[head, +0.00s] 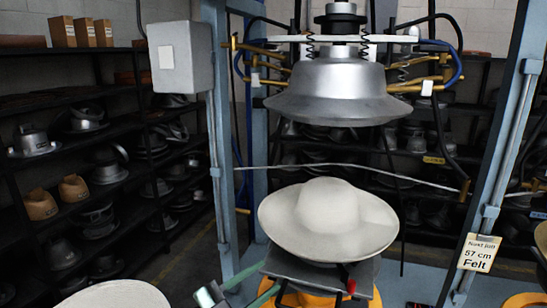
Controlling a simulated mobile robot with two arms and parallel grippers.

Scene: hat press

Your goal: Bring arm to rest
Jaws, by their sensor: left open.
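A pale felt hat (331,215) with a round crown and wide brim sits on the lower part of the press, in the middle of the head view. The silver upper die (338,90) hangs above it with a clear gap. My left gripper (262,281) is low in the view, left of and below the hat brim. It is open, with nothing seen between its fingers, and apart from the hat. The dark plate (283,264) under the hat is close to its fingertips. Part of my left arm is cut off by the bottom edge. My right gripper is not in view.
Blue-grey posts (507,140) flank the press. A grey box (180,57) is fixed at the left post. A tag (478,253) hangs on the right. Another pale brim (117,296) shows at bottom left. Shelves (85,110) of hat blocks stand behind.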

